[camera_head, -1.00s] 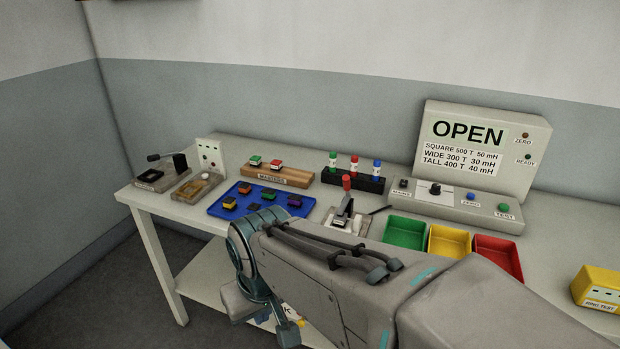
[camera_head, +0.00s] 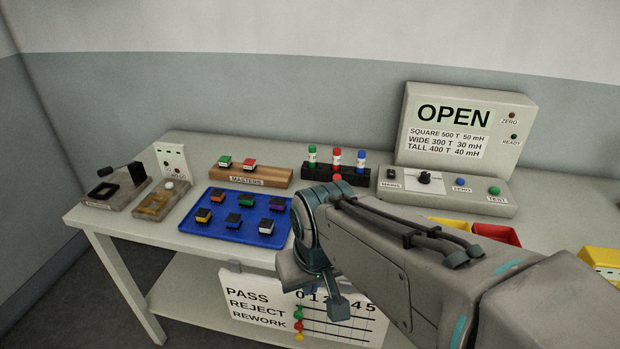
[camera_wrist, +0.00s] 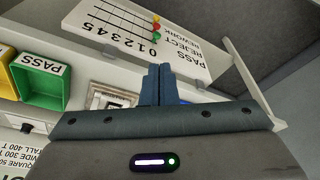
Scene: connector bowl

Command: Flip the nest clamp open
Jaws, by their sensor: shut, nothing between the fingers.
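The nest clamp is mostly hidden behind my arm in the head view; only its red knob (camera_head: 337,178) shows above the arm. In the wrist view, part of a pale fixture with a square frame (camera_wrist: 108,98), probably the nest, shows left of the fingers; the clamp lever is not clear there. My gripper (camera_wrist: 158,72) has its two dark fingers together, shut and empty. It is apart from the fixture, around the table's front edge. Whether the clamp is open or closed cannot be told now.
A blue tray (camera_head: 215,230) with several small parts lies left of my arm. The green PASS bin (camera_wrist: 40,82) is near the fixture. A tally board (camera_head: 262,308) hangs below the table front.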

